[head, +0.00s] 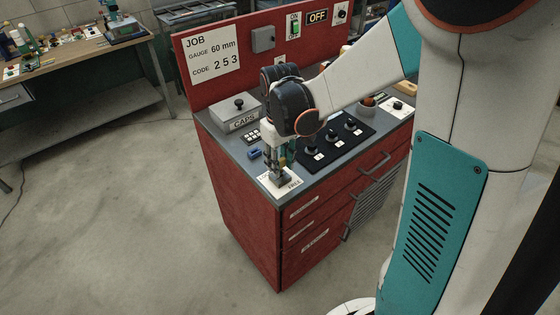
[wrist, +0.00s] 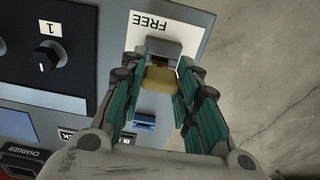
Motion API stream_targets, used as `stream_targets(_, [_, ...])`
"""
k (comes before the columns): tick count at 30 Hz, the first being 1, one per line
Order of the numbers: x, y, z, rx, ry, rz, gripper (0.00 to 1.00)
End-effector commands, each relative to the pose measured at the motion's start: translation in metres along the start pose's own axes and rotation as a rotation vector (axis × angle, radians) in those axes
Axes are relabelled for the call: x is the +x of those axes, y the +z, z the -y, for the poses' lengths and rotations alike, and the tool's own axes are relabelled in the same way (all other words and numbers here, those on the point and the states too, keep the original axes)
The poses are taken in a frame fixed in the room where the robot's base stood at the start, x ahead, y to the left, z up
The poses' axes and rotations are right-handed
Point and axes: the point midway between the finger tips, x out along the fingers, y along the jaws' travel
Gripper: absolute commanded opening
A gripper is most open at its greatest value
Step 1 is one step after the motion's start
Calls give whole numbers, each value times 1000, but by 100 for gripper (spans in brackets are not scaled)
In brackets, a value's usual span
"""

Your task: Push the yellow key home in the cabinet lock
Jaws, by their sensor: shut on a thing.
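The yellow key (wrist: 158,79) shows in the wrist view between the fingertips of my gripper (wrist: 160,82), which is shut on its head. The key's shaft is hidden. Just beyond the key in that view is a grey lock block (wrist: 162,49) on a white card marked FREE (wrist: 190,33). The lock block (head: 280,178) also shows in the head view, on the front left corner of the red cabinet's top. My gripper (head: 279,168) points down right over it. I cannot tell how deep the key is in the lock.
Behind the gripper stand a grey CAPS box (head: 236,114) and a small keypad (head: 252,137). A blue item (head: 254,154) lies left of the gripper. A black panel with several knobs (head: 335,140) is to the right. The cabinet's left top edge is close.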

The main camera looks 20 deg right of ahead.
Motion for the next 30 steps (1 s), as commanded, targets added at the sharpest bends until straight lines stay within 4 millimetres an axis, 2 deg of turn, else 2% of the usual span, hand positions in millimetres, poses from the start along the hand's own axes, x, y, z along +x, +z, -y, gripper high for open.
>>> stream_targets(30, [19, 0, 0, 0, 0, 0, 9])
